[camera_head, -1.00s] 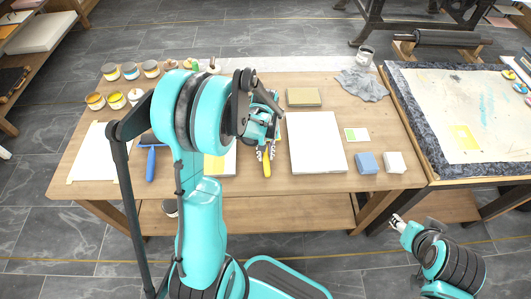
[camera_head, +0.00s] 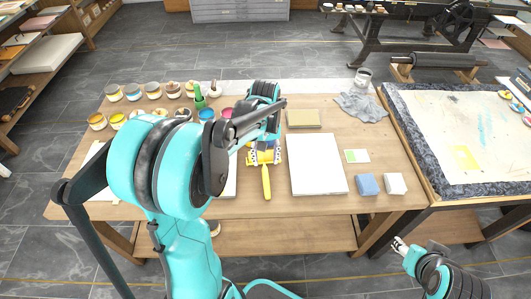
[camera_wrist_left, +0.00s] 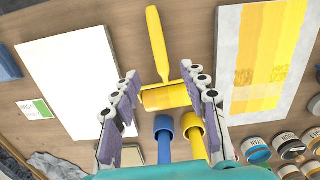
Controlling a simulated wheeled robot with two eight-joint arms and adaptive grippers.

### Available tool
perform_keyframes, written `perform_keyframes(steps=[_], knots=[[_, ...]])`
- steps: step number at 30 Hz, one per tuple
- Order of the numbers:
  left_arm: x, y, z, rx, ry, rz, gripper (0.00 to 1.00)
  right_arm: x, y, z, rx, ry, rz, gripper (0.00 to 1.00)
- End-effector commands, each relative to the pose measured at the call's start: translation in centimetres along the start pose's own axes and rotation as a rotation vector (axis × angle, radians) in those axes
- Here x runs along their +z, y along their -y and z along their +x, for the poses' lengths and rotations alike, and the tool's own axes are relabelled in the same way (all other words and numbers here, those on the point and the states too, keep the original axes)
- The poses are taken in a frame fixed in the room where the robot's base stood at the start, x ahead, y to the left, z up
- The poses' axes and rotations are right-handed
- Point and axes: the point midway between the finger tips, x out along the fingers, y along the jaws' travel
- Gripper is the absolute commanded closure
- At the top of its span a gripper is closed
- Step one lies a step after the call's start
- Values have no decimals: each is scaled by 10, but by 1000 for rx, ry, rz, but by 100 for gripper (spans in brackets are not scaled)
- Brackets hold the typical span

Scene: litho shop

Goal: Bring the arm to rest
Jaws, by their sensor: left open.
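My left gripper (camera_head: 264,157) is over the middle of the worktable, at the head end of a yellow-handled roller (camera_head: 267,182). In the left wrist view my left gripper (camera_wrist_left: 160,76) is open, its fingers spread apart. The yellow roller (camera_wrist_left: 165,97) shows in the gap between them, its handle pointing away; I cannot tell whether the fingers touch it. My left arm hides part of the table's left side. My right gripper (camera_head: 400,244) is low at the right, in front of the table and apart from it; its jaws are too small to read.
The wooden worktable (camera_head: 250,208) holds a white slab (camera_head: 317,163), blue block (camera_head: 367,184), white block (camera_head: 396,183), grey cloth (camera_head: 361,105) and several ink jars at the back left. A blue tube (camera_wrist_left: 164,126) and yellow tube (camera_wrist_left: 195,128) stand close below the roller in the wrist view.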

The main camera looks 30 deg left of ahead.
Motion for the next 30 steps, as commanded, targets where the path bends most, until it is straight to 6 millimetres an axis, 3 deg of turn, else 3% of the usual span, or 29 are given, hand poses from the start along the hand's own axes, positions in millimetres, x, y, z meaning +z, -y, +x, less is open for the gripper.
perform_keyframes(steps=[6, 16, 20, 24, 30], knots=[[0, 0, -20, 0, 0, 0, 56, 0, 0, 0, 0, 0, 0, 53], [9, -2, -28, 10, -28, 29, 56, 0, 0, 0, 0, 0, 0, 53], [35, -7, -44, 39, -115, 115, 56, 0, 0, 0, 0, 0, 0, 53], [73, -12, -60, 80, -251, 250, 56, 0, 0, 0, 0, 0, 0, 53], [121, -14, -66, 134, -450, 436, 56, 0, 0, 0, 0, 0, 0, 53]])
